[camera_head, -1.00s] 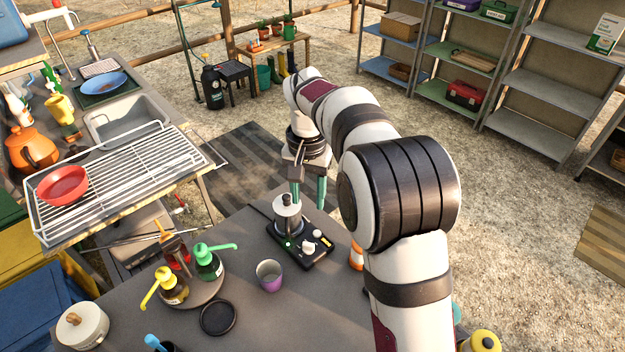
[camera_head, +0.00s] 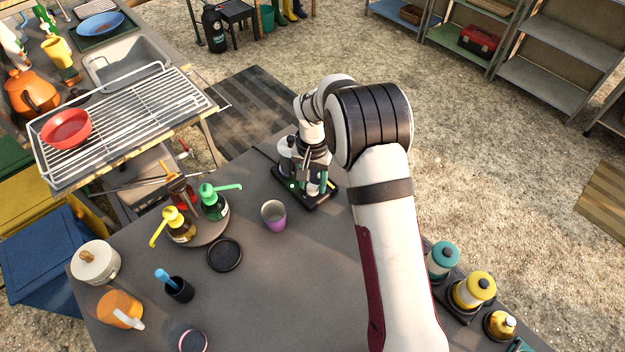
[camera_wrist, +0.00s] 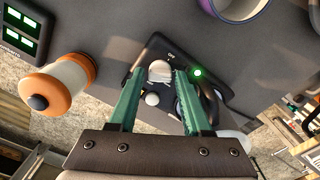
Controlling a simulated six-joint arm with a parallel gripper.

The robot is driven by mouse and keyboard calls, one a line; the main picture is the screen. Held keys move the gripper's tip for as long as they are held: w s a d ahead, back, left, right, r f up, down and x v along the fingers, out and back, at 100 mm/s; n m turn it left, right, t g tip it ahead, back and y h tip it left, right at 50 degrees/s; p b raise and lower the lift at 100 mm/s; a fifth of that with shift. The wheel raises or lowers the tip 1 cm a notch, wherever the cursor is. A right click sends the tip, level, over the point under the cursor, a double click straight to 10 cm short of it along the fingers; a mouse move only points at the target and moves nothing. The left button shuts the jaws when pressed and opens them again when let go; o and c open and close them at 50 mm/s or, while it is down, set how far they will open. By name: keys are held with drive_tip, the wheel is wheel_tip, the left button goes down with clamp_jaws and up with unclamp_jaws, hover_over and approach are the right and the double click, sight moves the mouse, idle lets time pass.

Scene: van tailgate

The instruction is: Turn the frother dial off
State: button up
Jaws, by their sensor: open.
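The frother's black base (camera_head: 314,201) stands at the far edge of the grey counter, under my gripper (camera_head: 318,186). Its metal jug (camera_head: 286,148) shows partly behind the gripper. In the wrist view, the base (camera_wrist: 170,48) carries a white dial (camera_wrist: 159,69) and a smaller white knob (camera_wrist: 152,99). A green light (camera_wrist: 197,72) glows on the base. My gripper (camera_wrist: 160,75) is open, with a teal finger on each side of the dial in the picture. I cannot tell whether the fingers touch it. The dial is hidden in the head view.
A purple cup (camera_head: 274,216) stands left of the frother. A round tray with pump bottles (camera_head: 213,203) is further left. In the wrist view, an orange and white bottle (camera_wrist: 60,84) stands beside the base. The counter's middle is mostly clear.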

clamp_jaws()
idle(0.3)
drive_tip(key=n, duration=0.5)
drive_tip(key=shift+n, duration=0.4)
drive_tip(key=n, duration=0.6)
drive_tip(key=shift+r, duration=0.1)
drive_tip(key=shift+n, duration=0.3)
unclamp_jaws()
